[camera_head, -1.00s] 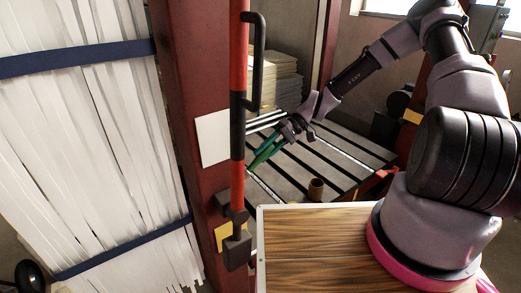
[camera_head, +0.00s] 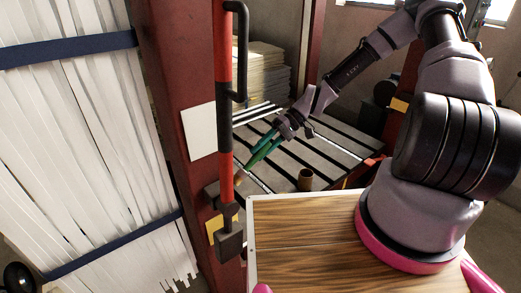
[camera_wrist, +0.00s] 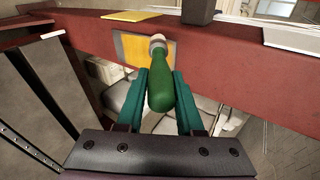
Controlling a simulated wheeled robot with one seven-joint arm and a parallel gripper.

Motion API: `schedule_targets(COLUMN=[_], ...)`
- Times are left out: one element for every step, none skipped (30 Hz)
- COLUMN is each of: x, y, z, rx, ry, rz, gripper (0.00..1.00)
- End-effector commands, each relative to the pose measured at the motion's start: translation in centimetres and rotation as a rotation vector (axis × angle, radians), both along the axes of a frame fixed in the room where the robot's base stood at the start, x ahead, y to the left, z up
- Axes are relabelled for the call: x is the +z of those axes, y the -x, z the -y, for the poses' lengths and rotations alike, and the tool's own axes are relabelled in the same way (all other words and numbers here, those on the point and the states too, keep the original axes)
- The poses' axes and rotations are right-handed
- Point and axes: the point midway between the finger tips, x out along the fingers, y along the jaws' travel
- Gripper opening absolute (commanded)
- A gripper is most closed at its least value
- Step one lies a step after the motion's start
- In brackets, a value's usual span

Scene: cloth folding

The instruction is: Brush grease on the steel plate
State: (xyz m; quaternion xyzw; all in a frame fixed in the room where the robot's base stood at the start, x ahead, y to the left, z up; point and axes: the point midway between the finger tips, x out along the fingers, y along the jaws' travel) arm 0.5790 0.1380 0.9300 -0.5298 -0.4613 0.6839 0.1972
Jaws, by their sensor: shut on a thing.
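My gripper (camera_head: 270,143) is shut on the green handle of a brush (camera_wrist: 160,90); the handle sits between the two teal fingers in the wrist view. A yellow plate (camera_head: 214,230) shows low on that column. A brown pot (camera_head: 305,180) stands on the slatted table.
The red column (camera_head: 180,80) carries a white panel (camera_head: 202,131) and a red-and-black bar (camera_head: 226,125) close to the brush. The slatted table (camera_head: 340,150) is mostly bare, with stacked sheets (camera_head: 258,75) behind. White strips (camera_head: 75,150) hang at left.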

Motion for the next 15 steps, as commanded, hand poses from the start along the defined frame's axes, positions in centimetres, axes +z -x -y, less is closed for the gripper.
schedule_targets(x=[0.0,0.0,0.0,0.0,0.0,0.0,0.0,0.0,0.0,0.0,0.0,0.0,0.0,0.0,0.0], y=[-0.1,-0.2,-0.4,-0.6,-0.7,-1.0,-1.1,-1.3,-1.6,-1.7,-1.9,-2.1,-2.3,-2.4,-2.7], z=[0.1,0.3,0.5,0.8,1.0,1.4,1.6,1.9,2.2,2.5,2.7,3.0,3.3,3.6,3.9], rx=[0.0,0.0,-0.001,-0.001,-0.002,-0.002,-0.002,-0.002,-0.001,-0.002,-0.002,-0.002,-0.002,-0.001,-0.002], ry=[0.0,0.0,0.0,0.0,0.0,0.0,0.0,0.0,0.0,0.0,0.0,0.001,0.001,0.001,0.001], rz=[0.0,0.0,0.0,0.0,0.0,0.0,0.0,0.001,0.002,0.001,0.0,0.001,0.001,0.0,0.001], gripper=[0.0,0.0,0.0,0.0,0.0,0.0,0.0,0.0,0.0,0.0,0.0,0.0,0.0,0.0,0.0])
